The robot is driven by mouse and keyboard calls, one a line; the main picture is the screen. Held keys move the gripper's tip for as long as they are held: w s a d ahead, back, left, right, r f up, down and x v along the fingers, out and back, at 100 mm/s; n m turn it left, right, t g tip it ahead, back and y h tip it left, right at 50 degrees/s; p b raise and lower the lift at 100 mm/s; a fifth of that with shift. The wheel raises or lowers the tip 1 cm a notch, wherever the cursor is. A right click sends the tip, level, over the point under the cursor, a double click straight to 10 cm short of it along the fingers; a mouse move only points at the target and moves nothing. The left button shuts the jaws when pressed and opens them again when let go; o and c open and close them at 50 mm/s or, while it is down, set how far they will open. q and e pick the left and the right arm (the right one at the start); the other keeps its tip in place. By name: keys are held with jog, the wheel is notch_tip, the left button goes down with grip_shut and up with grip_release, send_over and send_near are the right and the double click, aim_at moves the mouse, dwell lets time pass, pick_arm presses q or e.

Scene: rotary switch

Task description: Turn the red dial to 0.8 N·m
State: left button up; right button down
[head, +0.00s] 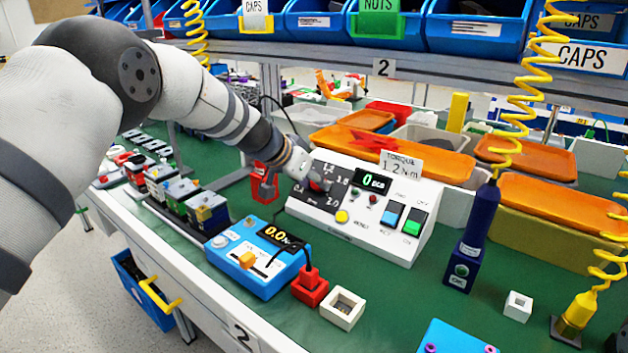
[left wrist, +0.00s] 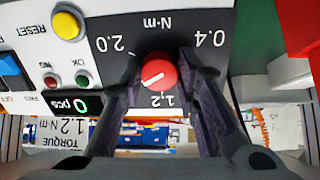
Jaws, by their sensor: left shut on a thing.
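The red dial (left wrist: 158,71) sits on the dark face of a white control box (head: 362,237). My left gripper (left wrist: 160,63) is shut on the dial, one finger on each side; in the head view the gripper (head: 311,178) largely covers it. The wrist view is upside down: 2.0 reads at upper left, 0.4 at upper right, 1.2 below. The dial's white line slants from lower left to upper right. The 0.8 mark is not readable, with a finger over that side. A sign (head: 401,165) reads TORQUE 1.2 N·m. My right gripper is not in view.
The box also carries a yellow button (head: 342,216), a counter display reading 0 (head: 371,181) and rocker switches (head: 403,220). A blue meter (head: 262,262) stands in front. A dark blue tool (head: 474,236) hangs on a yellow coil at right. Orange trays (head: 395,150) lie behind.

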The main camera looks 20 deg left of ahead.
pick_arm(q)
jog(key=n, duration=0.6)
jog(key=shift+p, duration=0.35)
jog(key=n, duration=0.6)
jog(key=shift+t, duration=0.4)
jog(key=n, duration=0.6)
jog(key=shift+s+d+f+n+p, duration=0.1)
jog(key=shift+n+p, duration=0.2)
jog(key=shift+n, duration=0.1)
jog(key=n, duration=0.5)
jog(key=shift+y, duration=0.3)
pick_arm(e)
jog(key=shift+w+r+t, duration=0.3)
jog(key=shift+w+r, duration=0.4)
pick_arm(q)
jog(key=shift+n, duration=0.3)
jog(key=o, duration=1.2)
jog(key=shift+c, duration=0.2)
